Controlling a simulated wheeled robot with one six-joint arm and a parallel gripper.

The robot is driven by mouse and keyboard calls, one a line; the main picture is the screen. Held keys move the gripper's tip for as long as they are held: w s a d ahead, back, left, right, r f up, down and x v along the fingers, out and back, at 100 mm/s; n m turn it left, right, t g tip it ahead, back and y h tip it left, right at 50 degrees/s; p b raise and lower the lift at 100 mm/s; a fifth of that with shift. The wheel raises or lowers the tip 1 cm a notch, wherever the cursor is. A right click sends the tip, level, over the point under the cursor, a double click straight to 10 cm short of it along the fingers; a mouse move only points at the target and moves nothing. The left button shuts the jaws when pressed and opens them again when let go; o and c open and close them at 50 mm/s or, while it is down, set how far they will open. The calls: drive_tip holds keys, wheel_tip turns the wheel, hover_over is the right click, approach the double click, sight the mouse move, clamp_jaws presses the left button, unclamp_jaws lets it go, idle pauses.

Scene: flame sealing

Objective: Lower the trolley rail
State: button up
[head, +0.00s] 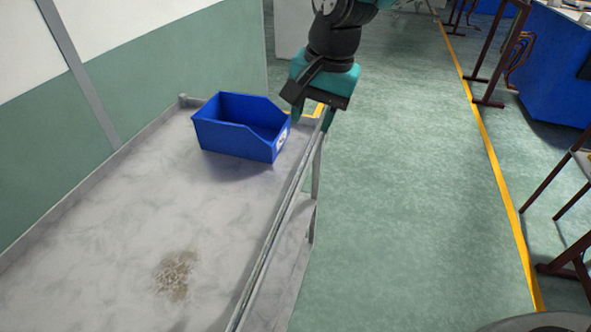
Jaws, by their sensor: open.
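The grey trolley rail (276,235) runs along the right side of the trolley (120,235), from the near edge of the view to the far right corner. It looks raised on thin uprights, with a gap below it at the far end. My gripper (312,114) is at the far end of the rail, pointing down. Its two teal fingers are spread, one on the left and one on the right, close to the rail's end. I cannot tell whether a finger touches the rail. Nothing is held.
A blue open-front bin (235,140) stands at the trolley's far end, just left of my gripper. A yellow strip (319,109) shows behind the fingers. A green and white wall (150,70) borders the left side. Green floor (400,200) is clear on the right, up to a yellow line.

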sight(294, 183)
drive_tip(key=a+f+p, duration=0.1)
drive_tip(key=f, duration=0.4)
drive_tip(key=a+f+p, duration=0.1)
drive_tip(key=f, duration=0.4)
drive_tip(key=w+a+f+p, duration=0.1)
drive_tip(key=f, duration=0.5)
drive_tip(key=shift+d, duration=0.1)
clamp_jaws()
